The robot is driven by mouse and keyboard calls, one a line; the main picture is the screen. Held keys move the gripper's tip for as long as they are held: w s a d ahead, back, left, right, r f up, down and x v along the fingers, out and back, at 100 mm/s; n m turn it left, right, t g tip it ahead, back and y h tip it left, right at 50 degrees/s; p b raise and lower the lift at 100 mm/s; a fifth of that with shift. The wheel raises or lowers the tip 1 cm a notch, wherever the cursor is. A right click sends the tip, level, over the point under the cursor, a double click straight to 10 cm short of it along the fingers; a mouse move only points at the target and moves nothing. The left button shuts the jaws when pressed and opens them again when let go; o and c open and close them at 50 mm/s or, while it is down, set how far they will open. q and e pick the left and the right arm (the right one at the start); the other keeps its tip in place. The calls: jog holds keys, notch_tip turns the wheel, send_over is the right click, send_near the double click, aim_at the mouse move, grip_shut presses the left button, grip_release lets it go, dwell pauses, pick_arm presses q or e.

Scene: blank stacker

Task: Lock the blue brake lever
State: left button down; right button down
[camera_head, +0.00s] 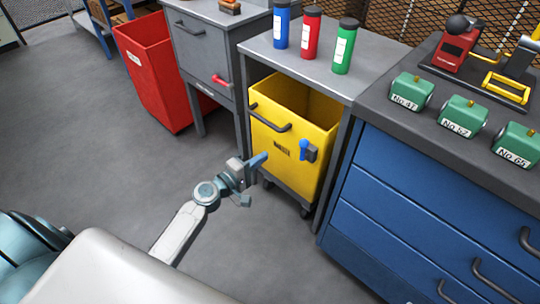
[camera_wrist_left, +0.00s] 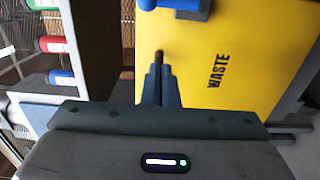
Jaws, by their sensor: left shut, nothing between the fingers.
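The blue brake lever (camera_head: 303,146) is on a grey bracket (camera_head: 311,154) at the right of the yellow waste bin's front (camera_head: 285,150). In the left wrist view, the blue lever (camera_wrist_left: 172,4) shows at the top edge and is partly cut off. My left gripper (camera_head: 262,158) is shut and empty, in front of the bin's lower left, apart from the lever. In the left wrist view, its fingers (camera_wrist_left: 158,82) are together, with the yellow bin behind them. My right gripper is not in view.
The bin has a dark handle (camera_head: 270,119) and stands under a grey table (camera_head: 310,55) with several bottles. A blue drawer cabinet (camera_head: 420,200) is close on the right. A red bin (camera_head: 155,75) stands at the left. The grey floor (camera_head: 90,130) between is clear.

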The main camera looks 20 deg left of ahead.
aim_at(304, 150)
pick_arm(q)
jog(key=w+d+p, duration=0.2)
jog(key=w+d, duration=0.5)
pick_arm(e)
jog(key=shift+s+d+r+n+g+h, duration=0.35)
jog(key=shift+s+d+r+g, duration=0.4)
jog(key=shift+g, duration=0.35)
pick_arm(q)
jog(key=shift+w+d, duration=0.1)
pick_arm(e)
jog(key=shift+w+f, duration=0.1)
